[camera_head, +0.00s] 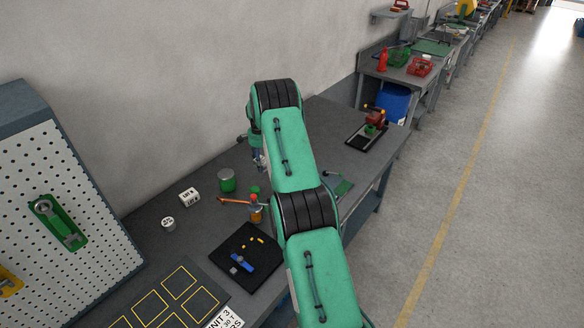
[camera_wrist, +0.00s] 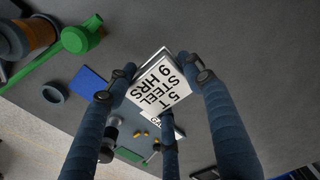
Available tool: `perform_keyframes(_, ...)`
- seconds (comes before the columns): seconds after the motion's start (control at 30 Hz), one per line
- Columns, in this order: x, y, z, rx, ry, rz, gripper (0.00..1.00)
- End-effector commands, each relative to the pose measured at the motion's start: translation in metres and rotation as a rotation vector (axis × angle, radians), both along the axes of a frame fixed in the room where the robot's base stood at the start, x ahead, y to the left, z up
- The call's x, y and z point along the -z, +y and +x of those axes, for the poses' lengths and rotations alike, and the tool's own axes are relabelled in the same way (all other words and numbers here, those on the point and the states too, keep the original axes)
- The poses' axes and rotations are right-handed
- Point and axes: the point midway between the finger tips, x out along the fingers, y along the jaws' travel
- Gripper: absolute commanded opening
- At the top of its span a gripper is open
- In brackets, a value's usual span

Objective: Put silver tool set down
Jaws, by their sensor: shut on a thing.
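In the wrist view, my gripper (camera_wrist: 160,82) is shut on a small block with a white face (camera_wrist: 160,84) and a silver-grey edge. The face reads "5 T STEEL 9 HRS"; I take it to be the silver tool set. The three dark blue fingers surround it, and the worktop shows beyond. In the head view, my gripper (camera_head: 257,155) is mostly hidden beside my green arm over the workbench (camera_head: 205,240), and the held block cannot be made out there. I cannot tell its height above the bench.
Left of my arm stand a white lettered block (camera_head: 189,197), a green pot (camera_head: 227,181) and an orange bottle (camera_head: 255,214). A black mat (camera_head: 232,250) holds a blue tool. A yellow-outlined mat (camera_head: 215,292) lies in front.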

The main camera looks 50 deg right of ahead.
Motion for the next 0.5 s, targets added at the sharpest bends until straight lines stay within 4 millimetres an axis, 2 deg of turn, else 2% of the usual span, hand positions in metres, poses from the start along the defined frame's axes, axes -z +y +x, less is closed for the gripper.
perform_keyframes(0.5,0.0019,-0.0043,-0.0014,0.014,-0.001,-0.001,0.09)
